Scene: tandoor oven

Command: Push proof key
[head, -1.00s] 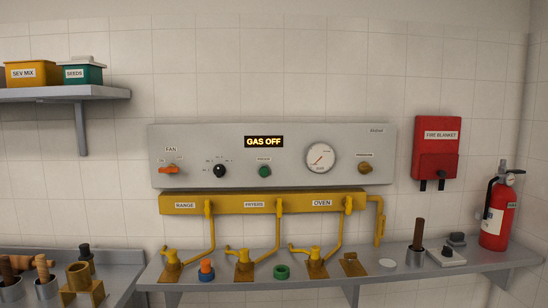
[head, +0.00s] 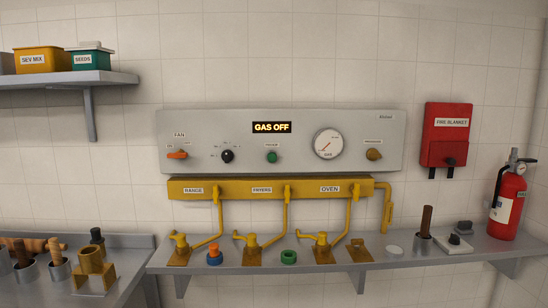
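A grey control panel (head: 330,120) is fixed to the tiled wall. Its display (head: 271,127) reads GAS OFF. A green round button (head: 271,157) with a small label sits below the display. A brass knob (head: 374,155) with a small label is at the panel's right. Both labels are too small to read surely, so I cannot tell which is the proof key. An orange fan switch (head: 177,155), a black knob (head: 227,156) and a round gauge (head: 328,144) are also on the panel. Neither of my grippers is in view.
A yellow pipe manifold (head: 230,189) with RANGE, FRYERS and OVEN labels runs below the panel. Yellow valves stand on the shelf (head: 400,260) beneath. A fire blanket box (head: 447,135) and extinguisher (head: 508,205) are at right. The space before the panel is clear.

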